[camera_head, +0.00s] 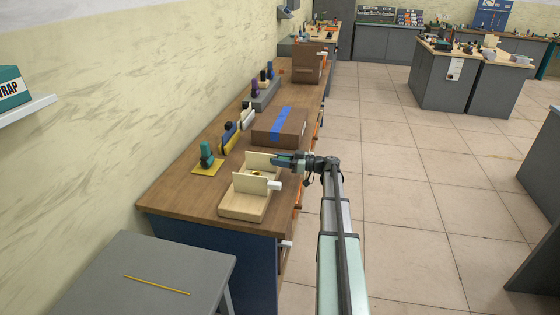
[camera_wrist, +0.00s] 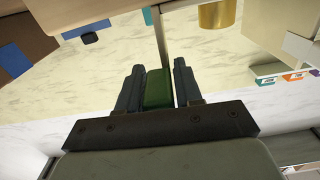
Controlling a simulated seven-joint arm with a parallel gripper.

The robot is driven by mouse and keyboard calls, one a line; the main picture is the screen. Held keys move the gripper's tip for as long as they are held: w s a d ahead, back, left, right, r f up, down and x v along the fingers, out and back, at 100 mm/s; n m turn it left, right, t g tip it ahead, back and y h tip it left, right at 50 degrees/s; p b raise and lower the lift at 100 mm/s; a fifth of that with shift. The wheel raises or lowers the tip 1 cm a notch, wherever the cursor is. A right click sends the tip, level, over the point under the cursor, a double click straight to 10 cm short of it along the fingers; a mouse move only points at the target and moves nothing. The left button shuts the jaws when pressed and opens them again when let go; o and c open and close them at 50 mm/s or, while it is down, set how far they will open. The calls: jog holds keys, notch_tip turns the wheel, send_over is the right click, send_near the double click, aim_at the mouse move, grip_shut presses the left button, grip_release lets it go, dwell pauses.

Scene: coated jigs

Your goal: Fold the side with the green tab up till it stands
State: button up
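A pale wooden jig (camera_head: 240,206) sits near the front end of the bench. Its far side panel (camera_head: 258,160) stands up, roughly upright; I cannot tell its exact angle. My gripper (camera_head: 278,160) is at that panel's right end. The tab is not clear in the head view. The near side panel (camera_head: 249,183) also stands up, with a white tab (camera_head: 274,185) at its right end.
A brown carton with blue tape (camera_head: 295,128) stands close behind the jig. A teal-topped tool on a yellow plate (camera_head: 207,168) is to the left.

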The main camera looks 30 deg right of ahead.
jog(key=shift+o, duration=1.3)
jog(key=v, duration=1.3)
jog(key=shift+s+d, duration=0.25)
jog(key=shift+s, duration=0.05)
